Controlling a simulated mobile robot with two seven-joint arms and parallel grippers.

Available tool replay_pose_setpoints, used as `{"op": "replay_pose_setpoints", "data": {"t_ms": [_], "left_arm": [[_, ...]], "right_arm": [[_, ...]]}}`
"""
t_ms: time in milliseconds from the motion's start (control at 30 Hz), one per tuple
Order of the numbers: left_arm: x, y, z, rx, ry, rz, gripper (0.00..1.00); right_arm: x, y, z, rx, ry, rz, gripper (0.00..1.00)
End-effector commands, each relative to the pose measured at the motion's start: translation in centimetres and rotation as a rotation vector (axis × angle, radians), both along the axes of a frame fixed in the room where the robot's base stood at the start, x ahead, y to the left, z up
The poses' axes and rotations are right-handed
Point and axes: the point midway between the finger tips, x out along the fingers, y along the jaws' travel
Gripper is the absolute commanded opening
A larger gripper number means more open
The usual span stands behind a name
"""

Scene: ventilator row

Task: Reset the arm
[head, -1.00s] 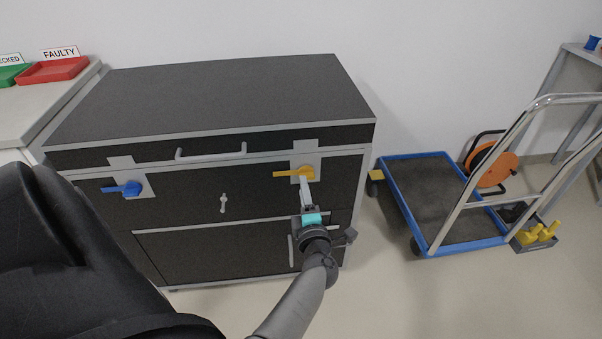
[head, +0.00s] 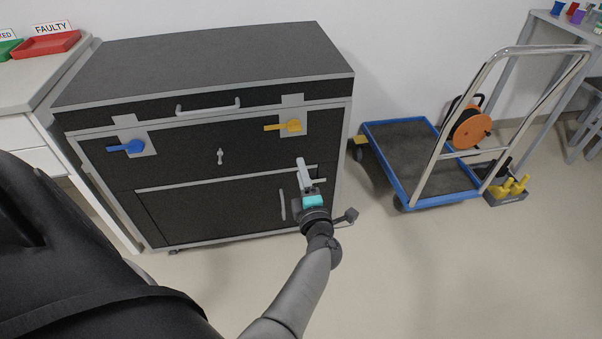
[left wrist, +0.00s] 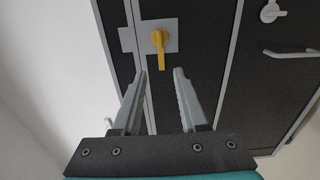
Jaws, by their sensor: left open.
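My left gripper (head: 304,176) is open and empty, in front of the right part of the black cabinet (head: 190,70). It is below and a little right of the yellow latch handle (head: 284,126) and apart from it. In the left wrist view, the two fingers (left wrist: 162,74) stand apart with nothing between them, and the yellow handle (left wrist: 159,42) shows beyond their tips. The yellow handle points left on its grey plate in the head view. A blue latch handle (head: 126,147) at the cabinet's left also points left. My right gripper is not in view.
The cabinet has a grey drawer bar (head: 208,107) and a small central knob (head: 220,157). A blue-edged trolley (head: 404,152) with an orange reel (head: 472,128) stands right. A red tray (head: 46,45) sits on the left bench. Floor in front is clear.

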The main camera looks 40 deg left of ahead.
Motion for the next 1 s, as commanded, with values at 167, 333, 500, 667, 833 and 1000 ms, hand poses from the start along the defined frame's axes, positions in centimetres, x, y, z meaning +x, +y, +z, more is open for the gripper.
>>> {"op": "replay_pose_setpoints", "data": {"t_ms": [167,333,500,667,833,1000], "left_arm": [[0.0,0.0,0.0,-0.001,-0.001,0.0,0.42],[0.0,0.0,0.0,-0.001,0.001,-0.001,0.42],[0.4,-1.1,-0.6,0.048,0.07,-0.07,0.42],[0.7,-4.5,-3.0,0.194,0.276,-0.274,0.42],[-1.1,-8.8,-7.8,0.38,0.549,-0.544,0.42],[-5.7,-12.2,-13.4,0.557,0.829,-0.82,0.42]], "right_arm": [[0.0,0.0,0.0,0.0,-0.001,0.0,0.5],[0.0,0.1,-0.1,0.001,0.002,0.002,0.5],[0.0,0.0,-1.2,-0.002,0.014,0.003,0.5],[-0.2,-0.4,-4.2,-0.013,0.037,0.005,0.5],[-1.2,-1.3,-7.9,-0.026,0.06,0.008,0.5],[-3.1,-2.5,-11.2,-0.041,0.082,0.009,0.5]]}}
